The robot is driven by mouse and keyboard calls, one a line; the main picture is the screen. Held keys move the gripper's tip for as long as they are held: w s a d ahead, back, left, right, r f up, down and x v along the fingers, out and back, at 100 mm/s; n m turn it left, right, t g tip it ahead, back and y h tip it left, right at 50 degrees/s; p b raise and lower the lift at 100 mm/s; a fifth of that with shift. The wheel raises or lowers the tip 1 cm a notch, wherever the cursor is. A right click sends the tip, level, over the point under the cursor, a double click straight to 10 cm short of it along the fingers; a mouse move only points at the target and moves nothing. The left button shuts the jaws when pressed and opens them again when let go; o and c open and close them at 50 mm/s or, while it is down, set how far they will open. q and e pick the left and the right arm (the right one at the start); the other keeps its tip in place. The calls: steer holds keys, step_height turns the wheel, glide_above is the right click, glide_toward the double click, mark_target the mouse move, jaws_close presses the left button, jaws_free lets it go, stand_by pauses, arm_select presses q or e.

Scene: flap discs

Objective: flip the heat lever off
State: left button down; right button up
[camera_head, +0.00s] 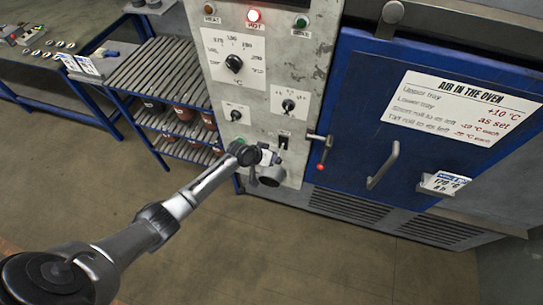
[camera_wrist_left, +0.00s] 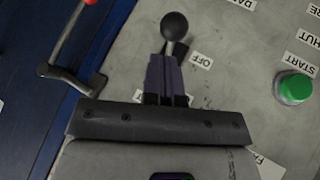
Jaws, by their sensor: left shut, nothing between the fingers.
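In the left wrist view a lever's round black knob (camera_wrist_left: 174,26) stands just beyond my left gripper's fingertips (camera_wrist_left: 166,60). The fingers are shut and empty, and look close to the knob. I cannot tell whether they touch it. A white OFF label (camera_wrist_left: 201,60) is stuck on the panel beside the fingers. The lever's shaft is mostly hidden behind the fingers. In the head view my left gripper (camera_head: 267,158) is at the lower part of the grey control panel (camera_head: 213,82), where it covers some of the controls. My right gripper is not in view.
A green START button (camera_wrist_left: 295,88) sits beside the gripper. A red-tipped door latch (camera_head: 320,165) is to its right, on the blue oven door (camera_head: 350,100) with its handle (camera_head: 384,165). The red HOT lamp (camera_head: 254,15) is lit. A rack (camera_head: 165,75) stands left.

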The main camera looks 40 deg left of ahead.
arm_select(q)
steer(key=s+f+p+v, duration=0.2)
steer(key=p+v, duration=0.2)
steer(key=v, duration=0.9)
steer(key=shift+s+r, duration=0.2)
steer(key=shift+s, duration=0.2)
steer(key=shift+d, duration=0.2)
